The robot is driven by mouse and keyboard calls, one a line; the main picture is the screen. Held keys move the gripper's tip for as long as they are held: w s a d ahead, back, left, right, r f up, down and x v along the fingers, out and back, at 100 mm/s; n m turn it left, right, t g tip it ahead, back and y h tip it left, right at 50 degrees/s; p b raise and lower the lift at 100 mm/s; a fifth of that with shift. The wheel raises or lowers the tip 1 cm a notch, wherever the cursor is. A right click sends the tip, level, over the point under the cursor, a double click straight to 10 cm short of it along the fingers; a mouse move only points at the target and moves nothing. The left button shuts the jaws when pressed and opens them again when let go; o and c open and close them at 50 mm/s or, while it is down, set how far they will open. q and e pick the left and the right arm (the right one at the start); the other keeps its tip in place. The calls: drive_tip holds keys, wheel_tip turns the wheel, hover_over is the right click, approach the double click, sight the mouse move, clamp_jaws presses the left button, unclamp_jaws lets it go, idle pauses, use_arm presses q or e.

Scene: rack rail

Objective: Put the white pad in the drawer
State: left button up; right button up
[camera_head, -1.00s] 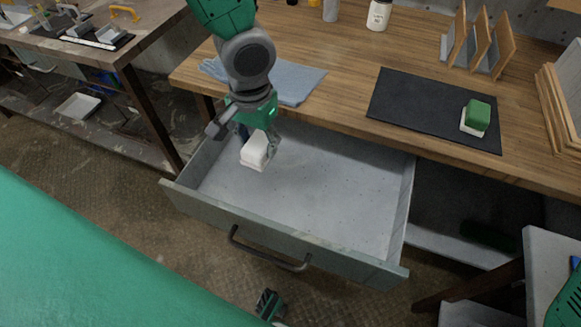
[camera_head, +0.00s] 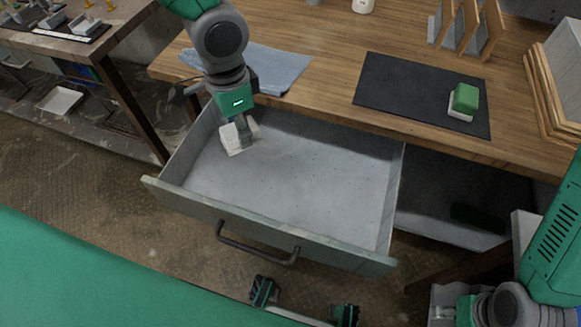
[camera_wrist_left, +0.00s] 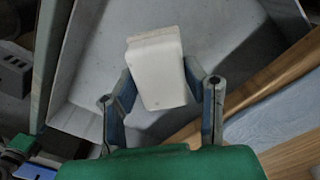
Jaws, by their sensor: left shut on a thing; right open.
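The white pad (camera_head: 237,139) is a small white block inside the open grey drawer (camera_head: 270,243), near its back left corner. My left gripper (camera_head: 243,132) reaches down over it and is shut on it. In the left wrist view the white pad (camera_wrist_left: 157,70) sits between the two fingers (camera_wrist_left: 162,90), with the drawer's grey floor behind it. I cannot tell whether the pad touches the drawer floor. My right gripper (camera_head: 442,303) is at the bottom right, empty and open, outside the drawer and partly cut off.
The wooden worktop (camera_head: 315,85) above the drawer holds a blue cloth (camera_head: 270,70), a black mat (camera_head: 415,95) and a green block (camera_head: 465,98) on a white base. A wooden rack (camera_head: 465,25) stands behind. Most of the drawer floor is bare.

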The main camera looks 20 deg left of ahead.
sight(256, 128)
use_arm(q)
drive_tip(key=m, duration=0.2)
drive_tip(key=d+m, duration=0.1)
drive_tip(key=m, duration=0.4)
drive_tip(key=shift+w+d+r, duration=0.2)
drive_tip(key=shift+d+r, duration=0.15)
drive_tip(key=m, duration=0.2)
drive_tip(key=d+m, duration=0.1)
drive_tip(key=m, duration=0.4)
drive_tip(key=shift+w+d+r, duration=0.25)
drive_tip(key=shift+r, duration=0.15)
wheel_tip(256, 128, down, 6)
drive_tip(key=d+m+b, duration=0.2)
drive_tip(key=m+b, duration=0.5)
drive_tip(key=m, duration=0.6)
drive_tip(key=shift+w+d+r+m, duration=0.25)
drive_tip(key=shift+w+m, duration=0.05)
drive_tip(key=shift+w, duration=0.1)
wheel_tip(256, 128, down, 10)
drive_tip(key=b, duration=0.3)
drive_tip(key=shift+b, duration=0.3)
drive_tip(key=shift+r, duration=0.1)
